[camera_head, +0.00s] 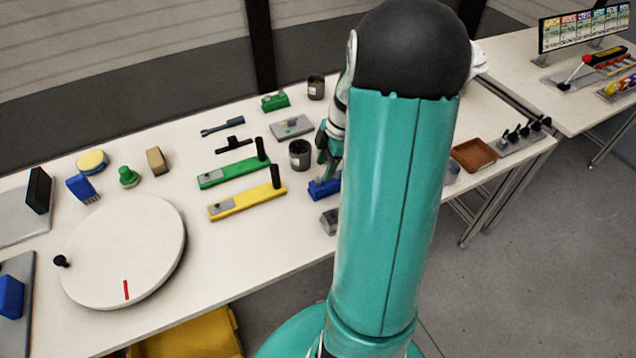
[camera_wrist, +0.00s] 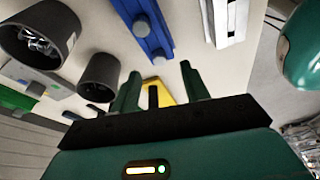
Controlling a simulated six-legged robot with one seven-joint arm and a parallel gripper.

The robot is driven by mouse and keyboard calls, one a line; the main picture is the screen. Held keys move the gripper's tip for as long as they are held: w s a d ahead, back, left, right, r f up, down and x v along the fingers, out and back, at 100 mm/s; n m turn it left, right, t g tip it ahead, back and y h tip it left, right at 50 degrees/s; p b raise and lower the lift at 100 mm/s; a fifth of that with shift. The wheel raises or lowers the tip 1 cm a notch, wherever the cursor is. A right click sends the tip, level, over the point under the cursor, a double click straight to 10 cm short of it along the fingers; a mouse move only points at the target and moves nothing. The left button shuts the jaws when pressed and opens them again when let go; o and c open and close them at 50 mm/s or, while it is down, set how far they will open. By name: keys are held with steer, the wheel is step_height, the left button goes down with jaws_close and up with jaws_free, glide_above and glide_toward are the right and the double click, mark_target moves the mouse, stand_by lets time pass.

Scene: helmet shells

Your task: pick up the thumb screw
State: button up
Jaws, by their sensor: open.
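I cannot pick out the thumb screw with certainty. A dark cup (camera_wrist: 40,32) at the upper left of the wrist view holds small shiny metal pieces, too small to name. A blue bar (camera_wrist: 152,38) with round blue-grey knobs lies beyond my fingers; in the head view the blue piece (camera_head: 323,188) is partly hidden by my arm. My gripper (camera_wrist: 160,82) is open, with two green fingers apart and nothing held between them. A yellow piece (camera_wrist: 157,88) shows behind the gap. In the head view my gripper (camera_head: 326,150) hangs above the blue piece, beside a dark cup (camera_head: 300,154).
Green (camera_head: 233,172) and yellow (camera_head: 246,203) bars with black upright handles lie to the left. A white turntable (camera_head: 122,250) fills the table's left part. A brown tray (camera_head: 474,155) lies right of my arm. A second dark cup (camera_wrist: 99,76) stands close to my fingers.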

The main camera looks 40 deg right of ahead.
mark_target(317, 180)
steer(key=x, duration=0.4)
steer(key=shift+w+a+f, duration=0.2)
steer(key=shift+f, duration=0.15)
steer(key=shift+c, duration=0.3)
jaws_close()
steer(key=shift+r, duration=0.15)
steer(key=shift+r, duration=0.65)
steer(key=s+a+r, duration=0.4)
steer(key=s+r, duration=0.7)
steer(key=s, duration=0.2)
steer(key=shift+s+r, duration=0.25)
steer(key=shift+s, duration=0.05)
